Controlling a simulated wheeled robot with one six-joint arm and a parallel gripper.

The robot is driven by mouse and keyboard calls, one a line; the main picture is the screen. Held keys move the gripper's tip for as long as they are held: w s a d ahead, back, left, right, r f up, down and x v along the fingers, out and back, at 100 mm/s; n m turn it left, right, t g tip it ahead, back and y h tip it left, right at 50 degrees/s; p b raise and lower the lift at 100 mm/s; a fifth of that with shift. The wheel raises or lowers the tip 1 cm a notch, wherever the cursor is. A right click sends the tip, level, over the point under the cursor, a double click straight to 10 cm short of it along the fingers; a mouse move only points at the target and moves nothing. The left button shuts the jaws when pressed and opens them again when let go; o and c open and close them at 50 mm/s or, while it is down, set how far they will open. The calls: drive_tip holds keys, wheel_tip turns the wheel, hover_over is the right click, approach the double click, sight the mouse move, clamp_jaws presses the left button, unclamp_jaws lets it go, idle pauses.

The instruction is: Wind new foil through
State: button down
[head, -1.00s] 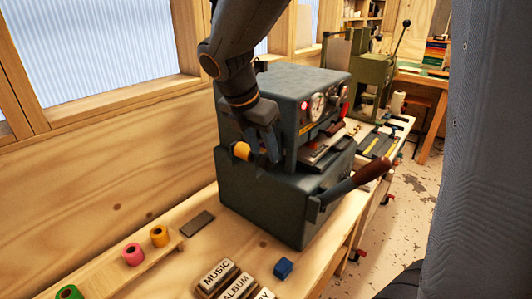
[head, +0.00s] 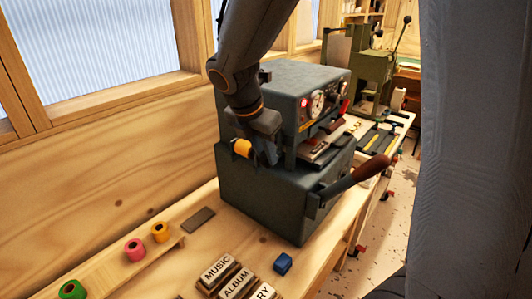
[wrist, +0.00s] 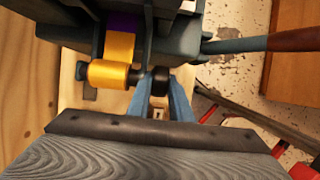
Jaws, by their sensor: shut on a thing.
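The dark blue-grey foil press (head: 270,195) stands on the bench in the head view. A gold foil roll (head: 242,147) sits on its left side; in the wrist view the gold roll (wrist: 108,73) is on a spindle. A gold strip (wrist: 119,46) runs from the roll up to a purple part (wrist: 124,22). A black knob (wrist: 160,76) is at the spindle's right end. My gripper (wrist: 162,84) has its blue fingers closed around this knob, beside the roll. In the head view my gripper (head: 266,154) is at the press's side, its fingertips partly hidden.
The press's handle (head: 355,180) with a brown grip sticks out to the right. Yellow (head: 160,231), pink (head: 135,249) and green (head: 73,290) rolls stand on a wooden strip. A green machine (head: 365,80) stands behind.

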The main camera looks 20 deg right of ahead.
drive_tip(key=shift+d+r+y+p, duration=0.1)
drive_tip(key=shift+r+y+p, duration=0.15)
drive_tip(key=shift+p, duration=1.15)
drive_tip(key=shift+w+d+g+y+p, duration=0.1)
drive_tip(key=shift+g+y+p, duration=0.4)
drive_tip(key=shift+p, duration=0.25)
drive_tip(key=shift+w+d+f+g+y, duration=0.15)
drive_tip(key=shift+g+y, duration=0.25)
drive_tip(key=shift+y, duration=0.25)
drive_tip(key=shift+w+d+f+g+y, duration=0.1)
drive_tip(key=shift+g+y, duration=0.3)
drive_tip(key=shift+y, duration=0.2)
drive_tip(key=shift+w+d+g+y, duration=0.1)
drive_tip(key=shift+g+y, duration=0.5)
drive_tip(key=shift+y, duration=0.3)
drive_tip(key=c, duration=1.6)
unclamp_jaws()
